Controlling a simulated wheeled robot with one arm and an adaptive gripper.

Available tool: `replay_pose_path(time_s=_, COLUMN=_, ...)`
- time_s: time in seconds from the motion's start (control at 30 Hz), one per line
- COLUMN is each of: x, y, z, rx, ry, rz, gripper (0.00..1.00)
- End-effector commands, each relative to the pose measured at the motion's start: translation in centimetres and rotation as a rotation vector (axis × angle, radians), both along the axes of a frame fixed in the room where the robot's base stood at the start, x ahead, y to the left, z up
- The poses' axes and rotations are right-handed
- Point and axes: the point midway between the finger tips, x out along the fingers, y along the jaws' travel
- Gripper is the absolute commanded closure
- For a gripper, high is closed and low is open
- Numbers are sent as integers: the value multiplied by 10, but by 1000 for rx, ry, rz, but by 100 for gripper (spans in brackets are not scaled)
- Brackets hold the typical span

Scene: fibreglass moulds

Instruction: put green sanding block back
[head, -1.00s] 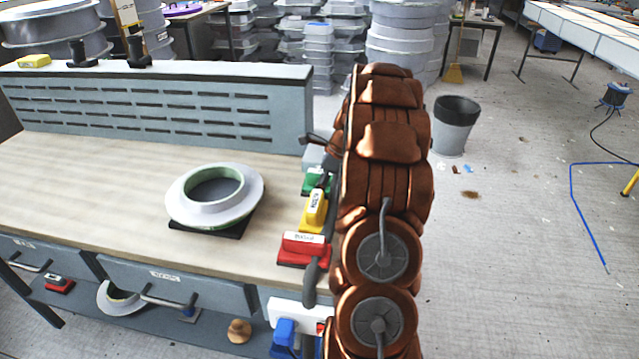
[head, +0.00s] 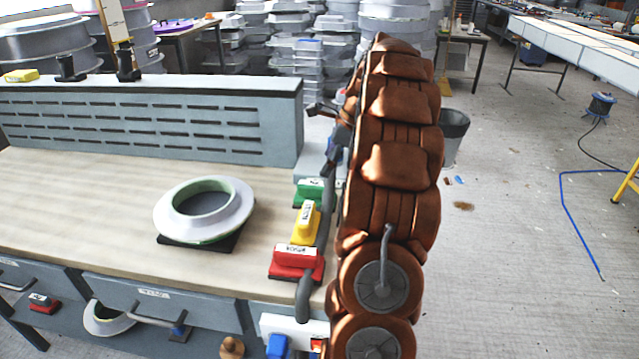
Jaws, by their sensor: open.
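The green sanding block (head: 309,191) has a white label and sits at the right end of the workbench (head: 120,185), at the far end of a short row. The yellow block (head: 304,224) and the red block (head: 296,262) are nearer in the same row. My gripper (head: 317,142) is open and shows only partly, just beyond and above the green block. Its dark fingers stand apart with nothing seen between them. My brown arm hides its base and what lies to the right of the row.
A white ring mould (head: 236,222) sits on a dark pad mid-bench. A slotted grey panel (head: 200,125) closes the bench's back. A grey bin (head: 454,135) stands on the floor right of my arm.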

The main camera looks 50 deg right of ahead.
Motion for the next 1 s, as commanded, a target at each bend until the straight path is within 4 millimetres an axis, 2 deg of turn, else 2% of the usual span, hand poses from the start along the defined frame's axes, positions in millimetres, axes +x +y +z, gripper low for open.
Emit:
replay_pose_path(time_s=0.2, x=0, y=2, z=2, rx=-2, ry=0, rz=8, gripper=7)
replay_pose_path(time_s=0.27, x=1, y=9, z=3, rx=-8, ry=0, rz=34, gripper=7)
replay_pose_path(time_s=0.33, x=4, y=26, z=6, rx=-20, ry=-2, rz=94, gripper=7)
replay_pose_path(time_s=0.47, x=7, y=79, z=13, rx=-60, ry=-3, rz=286, gripper=7)
replay_pose_path(time_s=0.5, x=6, y=98, z=14, rx=-75, ry=-4, rz=360, gripper=7)
replay_pose_path(time_s=0.67, x=-6, y=170, z=19, rx=-134, ry=-13, rz=653, gripper=7)
replay_pose_path(time_s=0.8, x=-27, y=226, z=19, rx=-180, ry=-23, rz=910, gripper=7)
replay_pose_path(time_s=1.0, x=-72, y=296, z=14, rx=-231, ry=-38, rz=1278, gripper=7)
